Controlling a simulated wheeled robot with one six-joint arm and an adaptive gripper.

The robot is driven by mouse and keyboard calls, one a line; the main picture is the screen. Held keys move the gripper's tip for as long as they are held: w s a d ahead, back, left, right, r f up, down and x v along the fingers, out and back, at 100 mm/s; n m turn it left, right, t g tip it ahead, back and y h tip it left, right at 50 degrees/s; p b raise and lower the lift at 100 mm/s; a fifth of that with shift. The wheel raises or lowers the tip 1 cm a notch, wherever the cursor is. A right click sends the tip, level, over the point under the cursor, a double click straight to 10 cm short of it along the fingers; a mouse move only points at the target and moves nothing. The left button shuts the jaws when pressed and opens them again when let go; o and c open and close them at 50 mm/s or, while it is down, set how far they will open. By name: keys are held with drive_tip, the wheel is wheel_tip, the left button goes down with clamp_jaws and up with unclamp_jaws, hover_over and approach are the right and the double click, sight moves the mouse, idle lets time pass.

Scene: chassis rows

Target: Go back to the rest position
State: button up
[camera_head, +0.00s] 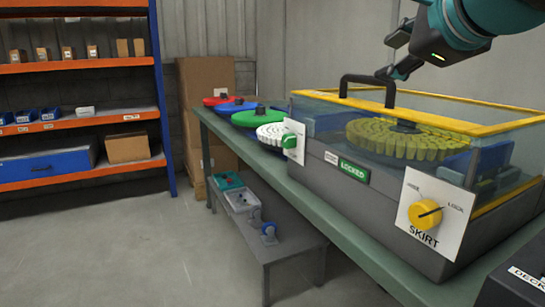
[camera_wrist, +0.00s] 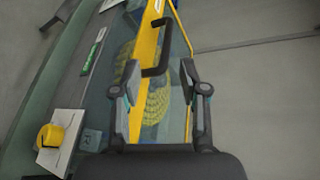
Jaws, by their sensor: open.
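My gripper (camera_head: 395,58) is at the top right of the head view, above the clear machine case with yellow edges (camera_head: 455,126). In the wrist view its two fingers (camera_wrist: 158,70) are spread apart with nothing between them. The case's black handle (camera_wrist: 157,55) lies ahead of the fingertips; it also shows in the head view (camera_head: 367,79), left of my gripper. I cannot tell the exact gap to it. The case looks shut, over a ring of yellow-green blocks (camera_head: 405,141). A green sign (camera_head: 355,171) on the front reads LOCKED.
A yellow knob (camera_head: 426,213) sits on a plate marked SKIRT. The machine stands on a long green bench (camera_head: 345,222), with coloured discs (camera_head: 240,107) farther along. A low grey table (camera_head: 265,248) stands beside it. Shelves (camera_head: 80,128) are at left; the floor between is clear.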

drive_tip(key=s+f+n+g, duration=0.3)
drive_tip(key=f+n, duration=0.3)
drive_tip(key=f, duration=0.8)
drive_tip(key=s+f+n+g+h, duration=0.1)
drive_tip(key=s+f+n, duration=0.4)
drive_tip(key=f, duration=0.9)
drive_tip(key=s+a+f+n+g, duration=0.1)
drive_tip(key=s+f+n+g, duration=0.3)
drive_tip(key=f+n, duration=0.5)
wheel_tip(320, 180, down, 6)
drive_tip(key=shift+r+g+h, duration=0.1)
drive_tip(key=shift+g+h, duration=0.2)
drive_tip(key=shift+h, duration=0.1)
